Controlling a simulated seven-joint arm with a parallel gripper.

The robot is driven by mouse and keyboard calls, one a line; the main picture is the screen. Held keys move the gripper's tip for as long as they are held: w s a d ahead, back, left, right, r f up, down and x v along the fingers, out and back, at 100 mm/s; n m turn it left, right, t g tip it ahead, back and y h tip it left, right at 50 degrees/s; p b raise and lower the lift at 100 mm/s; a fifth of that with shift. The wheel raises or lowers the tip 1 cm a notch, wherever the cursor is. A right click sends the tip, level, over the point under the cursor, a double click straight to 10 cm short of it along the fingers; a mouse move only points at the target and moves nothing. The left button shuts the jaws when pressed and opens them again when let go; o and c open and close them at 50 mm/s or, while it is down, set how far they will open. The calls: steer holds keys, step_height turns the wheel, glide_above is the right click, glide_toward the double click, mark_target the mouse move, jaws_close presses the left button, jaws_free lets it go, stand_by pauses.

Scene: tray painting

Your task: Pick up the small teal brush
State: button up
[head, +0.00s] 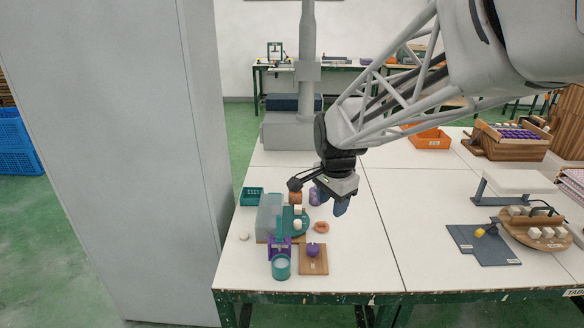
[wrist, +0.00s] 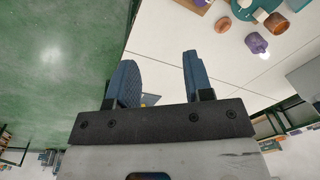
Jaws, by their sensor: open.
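A thin upright teal piece (head: 279,229), which may be the small teal brush, rises from a purple holder (head: 273,251) near the table's left front; it is too small to be sure. A teal cup (head: 281,268) stands just in front of the holder. My gripper (head: 332,200) is over the table, to the right of and behind the holder. Its blue fingers are apart and nothing is between them; in the wrist view the gripper (wrist: 157,78) shows the same. I cannot make out the brush in the wrist view.
Close by are a grey block (head: 267,215), a teal plate (head: 302,228) bearing pale pieces, an orange ring (head: 322,227), a purple cylinder (wrist: 255,42) and a wooden board (head: 314,265). A tall grey cabinet (head: 140,150) stands left. The middle of the white table (head: 385,240) is clear.

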mark_target(279, 216)
steer(key=w+a+f+m, duration=0.2)
steer(key=w+a+f, duration=0.2)
steer(key=w, duration=0.1)
steer(key=w+a+f+m, duration=0.3)
steer(key=w+a+f, duration=0.1)
steer(key=w+a, duration=0.1)
steer(key=w+a+f+m+g, duration=0.1)
steer(key=w+a+f+m, duration=0.1)
steer(key=w+a+f, duration=0.3)
steer(key=shift+w+m, duration=0.1)
steer(key=shift+m, duration=0.2)
steer(key=shift+f, duration=0.1)
steer(key=shift+f, duration=1.25)
steer(key=shift+f, duration=2.6)
steer(key=shift+c, duration=0.2)
jaws_close()
